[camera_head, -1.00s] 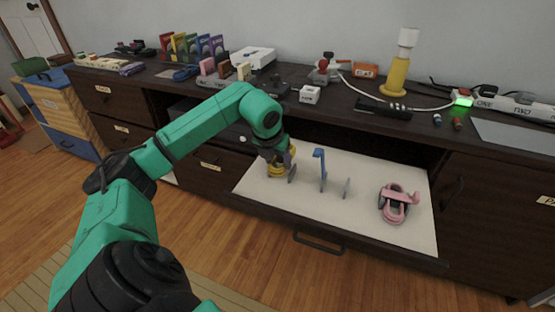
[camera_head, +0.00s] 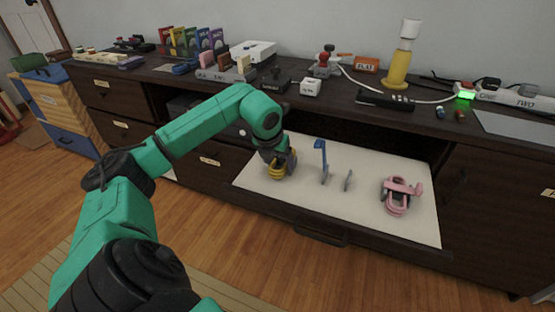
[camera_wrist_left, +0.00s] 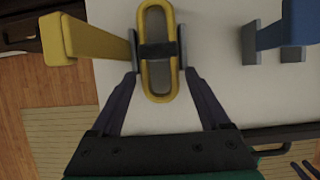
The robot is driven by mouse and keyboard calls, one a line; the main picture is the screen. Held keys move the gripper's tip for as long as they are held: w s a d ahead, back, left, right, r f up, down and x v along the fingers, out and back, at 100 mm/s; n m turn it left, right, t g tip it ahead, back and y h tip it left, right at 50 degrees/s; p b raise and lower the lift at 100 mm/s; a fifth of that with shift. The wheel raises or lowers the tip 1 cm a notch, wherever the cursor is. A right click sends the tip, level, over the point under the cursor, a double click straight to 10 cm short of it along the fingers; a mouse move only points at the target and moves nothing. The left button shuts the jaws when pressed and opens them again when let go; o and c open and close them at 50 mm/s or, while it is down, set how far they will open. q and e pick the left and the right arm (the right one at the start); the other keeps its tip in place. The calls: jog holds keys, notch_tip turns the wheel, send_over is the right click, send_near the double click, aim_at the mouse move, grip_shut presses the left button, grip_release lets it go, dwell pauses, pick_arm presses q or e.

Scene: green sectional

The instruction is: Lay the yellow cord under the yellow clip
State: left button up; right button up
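The yellow cord (camera_wrist_left: 159,80) is a looped bundle with a black band around its middle. It also shows in the head view (camera_head: 280,171), low over the white board. The yellow clip's arm (camera_wrist_left: 90,43) stands up and out at the left in the left wrist view, not over the cord. Grey plates (camera_wrist_left: 133,50) flank the cord, so the bundle is between them as seen from above. Whether it touches the board cannot be told. My right gripper is out of view.
The white board (camera_head: 370,160) fills a pulled-out drawer. A blue clip (camera_head: 321,152) stands empty to the right. A pink cord in a pink clip (camera_head: 398,190) lies farther right. The cabinet top above holds boxes, a power strip (camera_head: 515,98) and a yellow bottle (camera_head: 398,72).

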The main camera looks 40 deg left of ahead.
pick_arm(q)
jog(key=shift+f, duration=0.35)
jog(key=p+v, duration=0.2)
jog(key=v, duration=1.3)
jog(key=shift+w+p, duration=0.2)
jog(key=shift+p, duration=0.1)
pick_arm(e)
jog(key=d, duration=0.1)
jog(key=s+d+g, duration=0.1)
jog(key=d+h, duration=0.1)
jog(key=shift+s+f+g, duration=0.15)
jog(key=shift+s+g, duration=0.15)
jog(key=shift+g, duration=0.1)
pick_arm(q)
jog(key=shift+a, duration=0.1)
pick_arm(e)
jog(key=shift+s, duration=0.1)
